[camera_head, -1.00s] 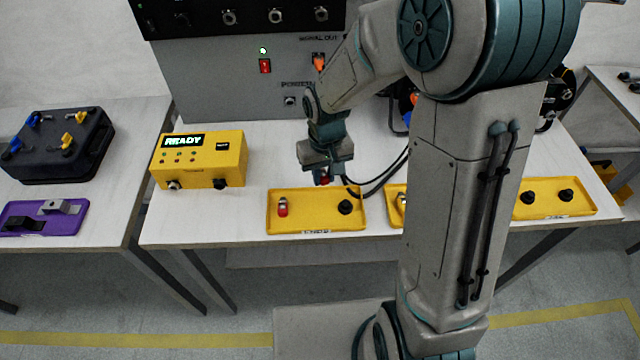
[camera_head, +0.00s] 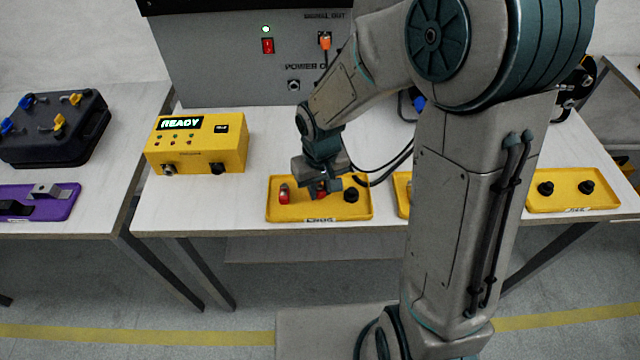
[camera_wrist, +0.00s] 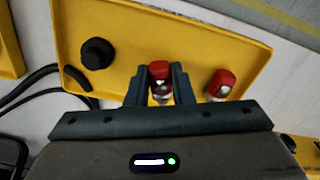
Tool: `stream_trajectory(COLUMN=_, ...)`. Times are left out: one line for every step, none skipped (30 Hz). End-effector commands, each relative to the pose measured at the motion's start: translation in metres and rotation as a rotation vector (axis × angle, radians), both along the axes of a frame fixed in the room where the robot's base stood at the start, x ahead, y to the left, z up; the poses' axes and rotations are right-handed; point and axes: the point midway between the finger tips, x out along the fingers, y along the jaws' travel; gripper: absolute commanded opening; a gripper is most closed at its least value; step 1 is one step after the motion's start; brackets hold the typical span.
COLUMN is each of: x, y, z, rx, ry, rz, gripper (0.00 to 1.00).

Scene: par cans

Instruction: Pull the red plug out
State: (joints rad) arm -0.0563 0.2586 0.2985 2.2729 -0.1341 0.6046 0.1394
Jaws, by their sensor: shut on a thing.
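A red-topped plug with a pale metal body (camera_wrist: 160,94) is between the fingers of my gripper (camera_wrist: 160,78) in the wrist view. My gripper (camera_head: 322,184) is shut on it, low over the middle of a yellow tray (camera_head: 300,213). I cannot tell whether the plug touches the tray floor. A second red-topped plug (camera_head: 284,194) stands at the tray's left side in the head view; it also shows in the wrist view (camera_wrist: 221,84), apart from my fingers. A black round piece (camera_head: 351,195) is at the tray's right.
A grey panel (camera_head: 220,75) behind has a red switch (camera_head: 268,46), an orange plug (camera_head: 325,41) and a power socket (camera_head: 293,86). A yellow box reading READY (camera_head: 197,145) stands left. Black cables run right of my gripper. Another yellow tray (camera_head: 573,200) lies right.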

Motion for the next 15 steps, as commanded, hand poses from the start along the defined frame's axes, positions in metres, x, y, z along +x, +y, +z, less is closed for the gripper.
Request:
stream_trajectory(x=0.0, y=0.0, z=-0.008, rx=0.0, ry=0.0, rz=0.0, gripper=0.0)
stream_trajectory(x=0.0001, y=0.0, z=-0.0096, rx=0.0, ry=0.0, rz=0.0, gripper=0.0)
stream_trajectory(x=0.0001, y=0.0, z=-0.0112, rx=0.0, ry=-0.001, rz=0.0, gripper=0.0)
stream_trajectory(x=0.0001, y=0.0, z=-0.012, rx=0.0, ry=-0.001, rz=0.0, gripper=0.0)
stream_trajectory(x=0.0001, y=0.0, z=-0.0125, rx=0.0, ry=-0.001, rz=0.0, gripper=0.0)
stream_trajectory(x=0.0002, y=0.0, z=-0.0128, rx=0.0, ry=-0.001, rz=0.0, gripper=0.0)
stream_trajectory(x=0.0002, y=0.0, z=-0.0128, rx=0.0, ry=-0.001, rz=0.0, gripper=0.0)
stream_trajectory(x=0.0002, y=0.0001, z=-0.0127, rx=0.0, ry=-0.001, rz=0.0, gripper=0.0)
stream_trajectory(x=0.0002, y=0.0001, z=-0.0124, rx=0.0, ry=-0.001, rz=0.0, gripper=0.0)
stream_trajectory(x=0.0002, y=0.0001, z=-0.0122, rx=0.0, ry=-0.001, rz=0.0, gripper=0.0)
stream_trajectory(x=0.0002, y=0.0001, z=-0.0121, rx=0.0, ry=-0.001, rz=0.0, gripper=0.0)
stream_trajectory(x=0.0002, y=0.0001, z=-0.0121, rx=0.0, ry=-0.001, rz=0.0, gripper=0.0)
stream_trajectory(x=0.0001, y=0.0, z=-0.0121, rx=0.0, ry=-0.001, rz=0.0, gripper=0.0)
stream_trajectory(x=0.0001, y=0.0, z=-0.0121, rx=0.0, ry=-0.001, rz=0.0, gripper=0.26)
stream_trajectory(x=0.0002, y=0.0001, z=-0.0121, rx=0.0, ry=-0.001, rz=0.0, gripper=0.38)
